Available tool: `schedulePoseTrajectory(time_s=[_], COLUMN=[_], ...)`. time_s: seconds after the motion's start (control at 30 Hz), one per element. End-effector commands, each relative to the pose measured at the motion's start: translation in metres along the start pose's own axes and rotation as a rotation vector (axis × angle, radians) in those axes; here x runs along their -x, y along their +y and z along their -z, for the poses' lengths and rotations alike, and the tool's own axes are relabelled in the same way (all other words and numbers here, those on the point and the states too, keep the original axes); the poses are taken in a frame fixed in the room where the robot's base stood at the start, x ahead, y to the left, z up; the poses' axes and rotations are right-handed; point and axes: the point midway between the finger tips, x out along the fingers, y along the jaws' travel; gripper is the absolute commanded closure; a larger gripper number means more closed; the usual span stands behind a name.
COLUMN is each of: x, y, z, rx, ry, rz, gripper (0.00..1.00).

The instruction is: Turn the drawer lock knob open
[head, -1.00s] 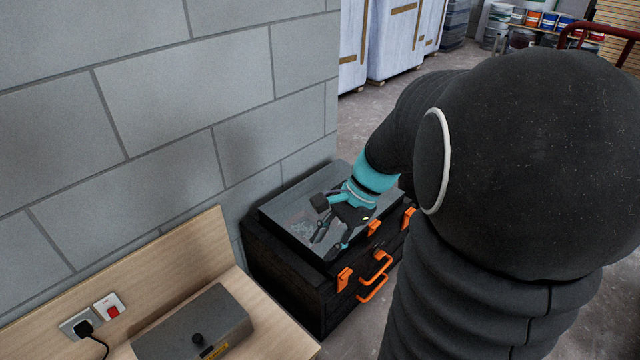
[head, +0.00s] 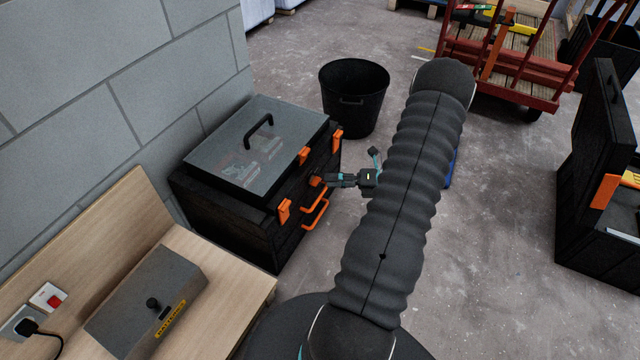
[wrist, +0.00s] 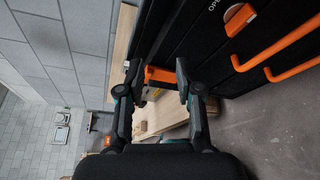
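The black drawer chest (head: 235,225) has a clear lid and orange latches and handles on its front. An orange knob (wrist: 239,18) beside lettering that reads "OPE" is at the top right of the wrist view. My gripper (wrist: 157,78) is open, with its two fingers apart and nothing held. An orange latch (wrist: 160,74) shows between the fingers. In the head view my gripper (head: 330,181) is close to the chest front, between latch and handle height. I cannot tell whether it touches the chest.
Orange drawer handles (head: 316,214) stick out of the chest front. A wooden bench (head: 225,285) with a grey box (head: 145,290) stands at the near left. A black bucket (head: 355,95) stands behind the chest.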

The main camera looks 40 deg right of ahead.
Motion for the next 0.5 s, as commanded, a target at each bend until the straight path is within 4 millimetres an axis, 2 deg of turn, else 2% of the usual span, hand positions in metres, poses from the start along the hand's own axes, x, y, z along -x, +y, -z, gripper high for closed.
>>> schedulePoseTrajectory(time_s=[0.03,0.2,0.33,0.5], x=[0.012,0.042,0.056,0.06], y=[-0.021,-0.071,-0.093,-0.102], z=[0.005,0.015,0.022,0.025], rx=[-0.078,-0.283,-0.374,-0.416], ry=[-0.066,-0.247,-0.331,-0.371], rz=[-0.01,-0.049,-0.073,-0.087], gripper=[0.65,0.65,0.65,0.65])
